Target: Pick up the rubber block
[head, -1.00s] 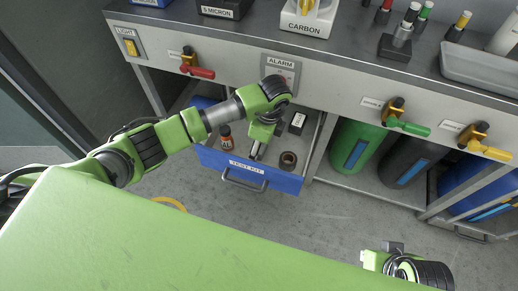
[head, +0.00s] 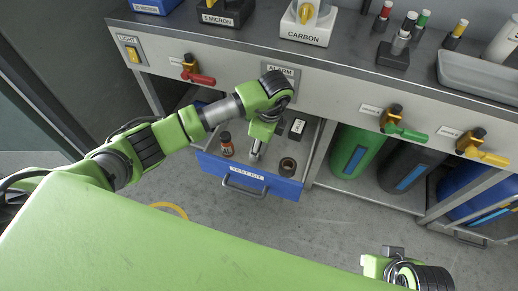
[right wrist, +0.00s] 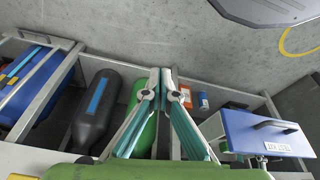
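A small black block with a white label (head: 298,126) lies in the open blue drawer in the head view. It may be the rubber block, but I cannot read its label. My left gripper (head: 255,152) points down into the drawer, left of this block and apart from it. Its fingers look close together, but their gap is unclear. The blue drawer (head: 246,178), labelled TEST KIT, also shows in the right wrist view (right wrist: 262,134). My right gripper (right wrist: 161,74) has its fingertips together with nothing seen between them. It is away from the drawer, low at the right in the head view (head: 388,250).
The drawer also holds a brown bottle (head: 227,144) and a dark ring (head: 288,166). A red-handled valve (head: 196,74) and a green-handled valve (head: 402,126) stick out from the bench front. Green (head: 352,150) and dark (head: 405,168) cylinders stand below. Open floor lies in front.

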